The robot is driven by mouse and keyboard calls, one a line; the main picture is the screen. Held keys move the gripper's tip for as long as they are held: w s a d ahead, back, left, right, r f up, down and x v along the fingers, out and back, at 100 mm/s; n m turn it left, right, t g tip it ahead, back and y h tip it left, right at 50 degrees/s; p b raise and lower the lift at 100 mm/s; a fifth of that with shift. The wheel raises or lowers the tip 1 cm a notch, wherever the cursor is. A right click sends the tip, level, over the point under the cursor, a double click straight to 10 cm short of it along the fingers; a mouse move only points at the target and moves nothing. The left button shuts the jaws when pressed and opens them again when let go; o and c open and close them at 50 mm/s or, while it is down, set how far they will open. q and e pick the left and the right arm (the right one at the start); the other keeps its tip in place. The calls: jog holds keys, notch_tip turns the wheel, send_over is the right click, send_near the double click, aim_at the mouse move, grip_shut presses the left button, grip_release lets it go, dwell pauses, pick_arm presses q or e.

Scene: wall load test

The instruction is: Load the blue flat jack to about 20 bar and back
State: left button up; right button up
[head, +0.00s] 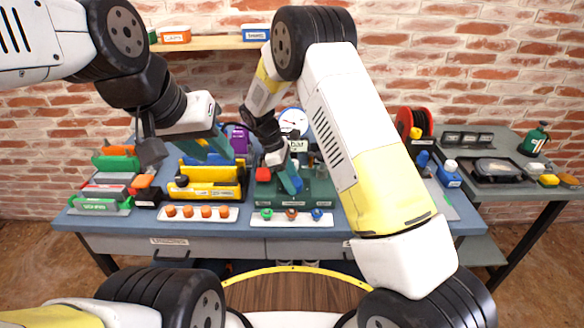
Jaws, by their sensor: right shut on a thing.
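A round white gauge (293,121) stands at the back of the bench above a "bar" label (297,146). A green unit (318,193) stands in front of it. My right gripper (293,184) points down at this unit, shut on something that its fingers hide. A white strip (279,219) in front carries a green knob (267,213), a red-brown knob (291,214) and a blue knob (317,214). My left gripper (218,146) is above the yellow case, apart from the green unit; its finger gap is unclear. I cannot make out the blue flat jack for certain.
A yellow case (213,191) and a strip of orange caps (202,213) are left of the green unit. Green, grey and red pieces (106,187) fill the bench's left end. A red reel (415,122) and a blue bottle (449,174) are right. My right forearm hides some bench.

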jog(key=m+g, duration=0.1)
jog(key=m, duration=0.2)
jog(key=m+g+y, duration=0.1)
jog(key=m, duration=0.2)
jog(key=shift+w+m, duration=0.2)
jog(key=shift+m, duration=0.1)
jog(key=m+y, duration=0.1)
jog(key=m, duration=0.2)
jog(key=m+g+y, duration=0.1)
jog(key=m, duration=0.2)
jog(key=shift+w+d+g, duration=0.1)
jog(key=shift+d+g, duration=0.05)
jog(key=shift+g, duration=0.15)
jog(key=o, duration=1.4)
jog(key=shift+v, duration=3.9)
jog(key=shift+d, duration=0.1)
